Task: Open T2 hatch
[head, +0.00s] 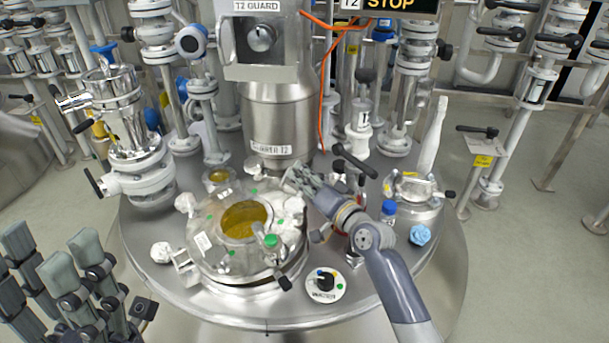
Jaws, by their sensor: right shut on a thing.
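The T2 hatch (205,238) is a round metal lid with a yellowish sight glass (243,219), lying on the vessel top left of centre. It looks down on its rim. A green-capped handle (271,242) stands at its front right. Pale lumpy pieces sit around its edge. My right gripper (293,180) reaches over the hatch's back right edge and is shut on a small part there; its fingers hide what that part is. My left gripper (75,270) is at the lower left, fingers spread and empty, apart from the hatch.
The stirrer column (279,120) stands behind the hatch, with the T2 GUARD box (261,42) above. A black selector knob (325,283) is in front right. Valves and pipes crowd the back.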

